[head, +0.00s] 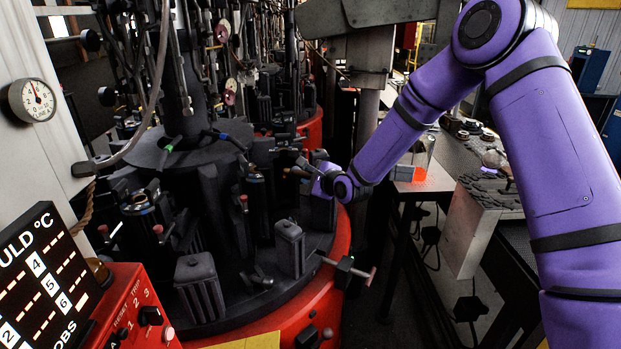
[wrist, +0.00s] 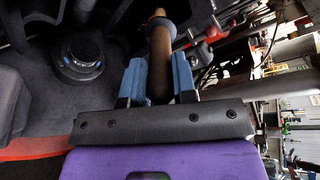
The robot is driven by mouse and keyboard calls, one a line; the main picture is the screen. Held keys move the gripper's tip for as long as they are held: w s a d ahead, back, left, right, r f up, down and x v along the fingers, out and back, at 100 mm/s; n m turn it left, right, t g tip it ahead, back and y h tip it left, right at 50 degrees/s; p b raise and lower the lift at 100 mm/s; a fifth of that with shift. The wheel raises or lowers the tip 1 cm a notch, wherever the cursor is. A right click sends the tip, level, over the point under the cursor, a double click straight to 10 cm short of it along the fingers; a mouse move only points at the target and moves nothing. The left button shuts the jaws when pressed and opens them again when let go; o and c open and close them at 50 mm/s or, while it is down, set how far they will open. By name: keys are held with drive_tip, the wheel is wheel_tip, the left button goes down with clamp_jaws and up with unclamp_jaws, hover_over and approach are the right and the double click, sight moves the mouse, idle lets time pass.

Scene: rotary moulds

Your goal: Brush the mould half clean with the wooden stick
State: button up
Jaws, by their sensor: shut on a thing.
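My gripper (head: 312,174) is at the right side of the dark rotary machine in the head view, its purple arm reaching in from the right. In the wrist view the two blue fingers of my gripper (wrist: 159,82) are shut on the wooden stick (wrist: 159,62), a brown round handle with a dark collar near its far end. The stick points away from the gripper. Dark mould blocks (head: 290,248) stand on the round table. I cannot tell which is the mould half, or whether the stick touches it.
A red rim (head: 343,240) edges the machine's round table. A second dark block (head: 200,287) stands at the front. A T-handle (head: 346,267) sticks out over the rim. A round dark fitting (wrist: 82,60) lies left of the stick. A temperature display (head: 45,285) stands front left.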

drive_tip(key=shift+w, duration=0.65)
drive_tip(key=shift+f, duration=0.1)
